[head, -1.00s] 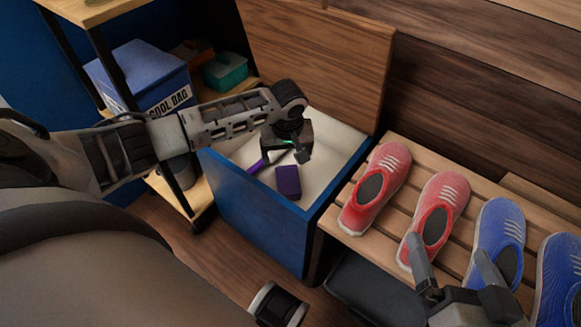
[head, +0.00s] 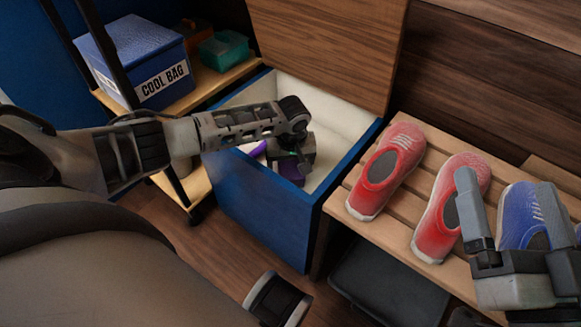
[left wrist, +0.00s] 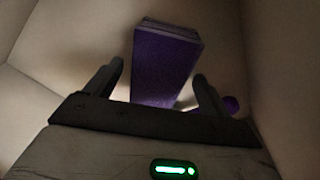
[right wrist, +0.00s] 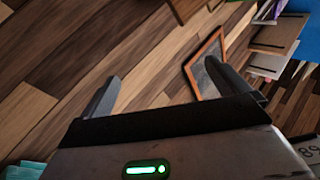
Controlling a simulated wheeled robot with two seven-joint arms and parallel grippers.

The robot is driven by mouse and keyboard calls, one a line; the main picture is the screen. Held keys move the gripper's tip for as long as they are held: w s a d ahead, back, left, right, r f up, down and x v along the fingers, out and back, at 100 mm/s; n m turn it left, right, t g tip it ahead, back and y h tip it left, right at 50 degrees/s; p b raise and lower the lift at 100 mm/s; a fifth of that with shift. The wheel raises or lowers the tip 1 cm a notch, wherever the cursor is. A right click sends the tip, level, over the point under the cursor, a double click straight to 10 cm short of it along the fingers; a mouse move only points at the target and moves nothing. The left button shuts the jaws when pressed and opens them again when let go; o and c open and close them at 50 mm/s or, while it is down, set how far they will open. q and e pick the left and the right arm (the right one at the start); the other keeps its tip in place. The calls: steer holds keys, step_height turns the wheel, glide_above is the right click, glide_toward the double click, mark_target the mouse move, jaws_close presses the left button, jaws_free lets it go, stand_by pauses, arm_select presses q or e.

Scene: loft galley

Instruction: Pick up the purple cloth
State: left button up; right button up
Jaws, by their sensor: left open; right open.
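The purple cloth (head: 287,168) is a folded block lying inside the open blue chest, partly hidden by my left gripper in the head view. In the left wrist view the cloth (left wrist: 165,62) lies ahead, between and beyond the fingertips. My left gripper (head: 298,165) is open and reaches down into the chest, close to the cloth; I cannot tell whether it touches. It also shows in the left wrist view (left wrist: 160,85). My right gripper (head: 510,215) is open and empty above the shoe bench.
The blue chest (head: 255,205) has its wooden lid (head: 325,45) raised. Another purple item (head: 253,148) lies in it. Red shoes (head: 385,170) and a blue shoe (head: 522,215) stand on the slatted bench (head: 345,210). A cool bag (head: 145,60) sits on the shelf at left.

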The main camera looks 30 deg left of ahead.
arm_select(q)
steer(key=c, duration=1.1)
steer(key=shift+r, duration=0.1)
